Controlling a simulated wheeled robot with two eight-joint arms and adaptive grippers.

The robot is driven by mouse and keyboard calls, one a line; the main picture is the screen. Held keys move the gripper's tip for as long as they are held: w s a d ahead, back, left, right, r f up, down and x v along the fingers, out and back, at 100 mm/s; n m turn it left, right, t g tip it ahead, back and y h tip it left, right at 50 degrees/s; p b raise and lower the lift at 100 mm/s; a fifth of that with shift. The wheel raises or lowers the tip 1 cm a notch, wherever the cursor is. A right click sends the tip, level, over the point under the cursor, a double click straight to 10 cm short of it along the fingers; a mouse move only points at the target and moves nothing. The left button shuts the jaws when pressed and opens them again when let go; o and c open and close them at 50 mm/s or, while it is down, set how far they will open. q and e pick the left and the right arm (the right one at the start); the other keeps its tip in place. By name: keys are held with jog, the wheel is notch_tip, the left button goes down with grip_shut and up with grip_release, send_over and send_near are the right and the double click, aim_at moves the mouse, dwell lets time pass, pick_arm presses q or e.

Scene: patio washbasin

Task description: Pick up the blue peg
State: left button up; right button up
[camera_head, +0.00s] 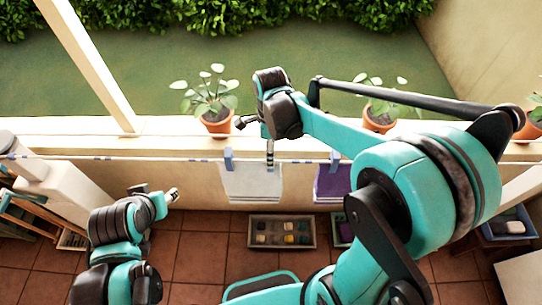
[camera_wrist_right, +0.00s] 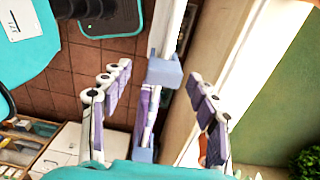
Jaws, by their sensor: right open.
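A light-blue peg (camera_wrist_right: 163,73) shows between the spread fingers of my right gripper (camera_wrist_right: 157,100) in the right wrist view, with cloth below it. Neither finger touches it there. In the head view two blue pegs show on the line, one at the white towel (camera_head: 228,158) and one at the purple towel (camera_head: 335,160). I cannot tell which is the one between the fingers. In the head view my right gripper (camera_head: 270,152) is at the line, beside the white towel (camera_head: 252,185). My left gripper (camera_head: 172,196) is low at the left, apart from the line; its jaws are unclear.
The clothesline (camera_head: 190,159) runs across in front of a low wall (camera_head: 160,125). Potted plants (camera_head: 217,121) stand along the wall top. A tray (camera_head: 254,245) with several small items lies on the tiled floor. Shelves stand at the left, and a blue bin (camera_head: 508,226) at the right.

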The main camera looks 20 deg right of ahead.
notch_tip(320, 180, down, 6)
jog(key=shift+w+f, duration=0.1)
jog(key=shift+w, duration=0.05)
jog(key=c, duration=1)
